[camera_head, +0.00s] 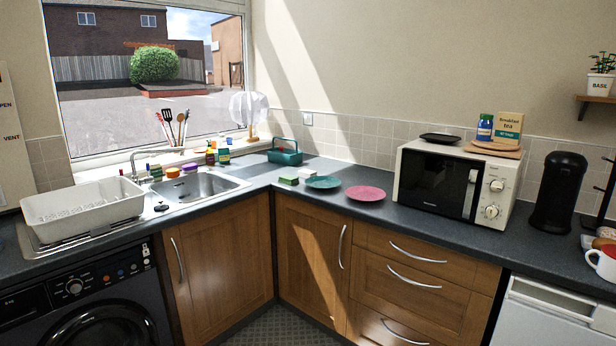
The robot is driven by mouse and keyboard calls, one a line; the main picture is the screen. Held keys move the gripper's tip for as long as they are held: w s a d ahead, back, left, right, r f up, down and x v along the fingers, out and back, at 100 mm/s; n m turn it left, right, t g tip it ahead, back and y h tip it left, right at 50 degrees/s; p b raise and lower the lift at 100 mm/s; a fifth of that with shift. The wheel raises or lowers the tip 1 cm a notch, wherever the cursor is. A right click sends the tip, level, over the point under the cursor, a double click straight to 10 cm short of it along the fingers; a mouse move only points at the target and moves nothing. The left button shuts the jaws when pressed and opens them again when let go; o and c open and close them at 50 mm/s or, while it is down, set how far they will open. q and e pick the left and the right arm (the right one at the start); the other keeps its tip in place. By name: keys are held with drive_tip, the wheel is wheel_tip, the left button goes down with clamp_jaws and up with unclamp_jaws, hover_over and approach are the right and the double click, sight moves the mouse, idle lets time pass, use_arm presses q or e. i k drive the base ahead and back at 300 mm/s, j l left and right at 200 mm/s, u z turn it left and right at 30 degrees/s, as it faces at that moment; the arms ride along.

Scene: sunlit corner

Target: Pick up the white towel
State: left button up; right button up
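No clearly recognisable white towel shows in the head view. A small white folded-looking item (308,173) lies on the corner worktop behind a green sponge-like block (289,180). It is too small to tell whether it is a towel. Neither of my grippers is in view.
The dark worktop (250,188) turns a corner. A white dish rack (82,210) stands left of the sink (200,187). A teal caddy (285,156), a teal plate (323,182), a pink plate (366,193) and a microwave (455,184) stand along it. Cupboards are below.

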sight(304, 173)
drive_tip(key=i+j, duration=0.2)
drive_tip(key=i, duration=0.3)
drive_tip(key=i+j, duration=0.2)
drive_tip(key=i, duration=0.3)
drive_tip(key=i+j, duration=0.2)
drive_tip(key=i, duration=0.25)
drive_tip(key=u, duration=0.05)
